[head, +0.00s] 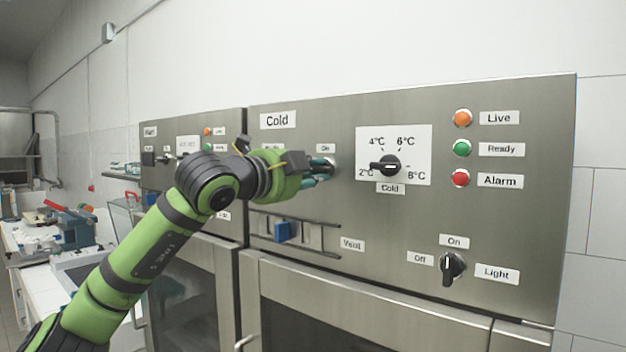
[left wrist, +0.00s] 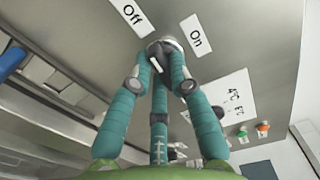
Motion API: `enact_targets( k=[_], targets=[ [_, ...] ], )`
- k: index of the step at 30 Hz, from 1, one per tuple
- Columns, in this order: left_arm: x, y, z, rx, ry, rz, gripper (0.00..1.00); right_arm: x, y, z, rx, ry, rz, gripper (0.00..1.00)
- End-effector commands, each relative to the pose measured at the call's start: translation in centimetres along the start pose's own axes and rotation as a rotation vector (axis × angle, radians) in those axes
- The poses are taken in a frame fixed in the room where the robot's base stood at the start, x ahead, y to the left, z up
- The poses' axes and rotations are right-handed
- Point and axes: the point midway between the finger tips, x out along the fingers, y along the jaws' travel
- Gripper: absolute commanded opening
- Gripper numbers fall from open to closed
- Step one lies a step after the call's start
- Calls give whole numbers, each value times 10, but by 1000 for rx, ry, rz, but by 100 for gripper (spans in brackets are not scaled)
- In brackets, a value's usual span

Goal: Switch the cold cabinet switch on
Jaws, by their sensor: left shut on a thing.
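The cold cabinet panel (head: 300,210) carries a "Cold" label at its upper left. The switch on it, a black knob (left wrist: 164,47), shows in the left wrist view between the "Off" (left wrist: 132,12) and "On" (left wrist: 196,36) labels. My left gripper (head: 326,170) is at the panel just below the "On" label in the head view. Its teal fingers (left wrist: 161,68) are closed around the knob in the left wrist view. In the head view the gripper hides most of the knob and the "Off" label. I cannot tell which label the knob points to. My right gripper is out of view.
A temperature dial (head: 389,166) is right of my gripper. Orange, green and red lamps (head: 461,148) and a light switch (head: 452,266) are further right. A blue vent slider (head: 283,231) on rails sits below. Another cabinet panel (head: 190,185) stands at left, behind my arm.

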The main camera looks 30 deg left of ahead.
Motion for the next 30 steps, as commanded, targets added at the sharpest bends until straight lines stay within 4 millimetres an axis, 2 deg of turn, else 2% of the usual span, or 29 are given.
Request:
enact_targets(
  k=[1,3,9,30],
  targets=[
    [1,6,-2,28,4,0,0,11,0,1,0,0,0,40],
    [1,6,-2,79,5,-1,0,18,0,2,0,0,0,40],
    [1,3,-1,260,5,0,0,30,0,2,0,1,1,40],
    [1,-1,3,930,3,3,0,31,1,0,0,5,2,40]
  ],
)
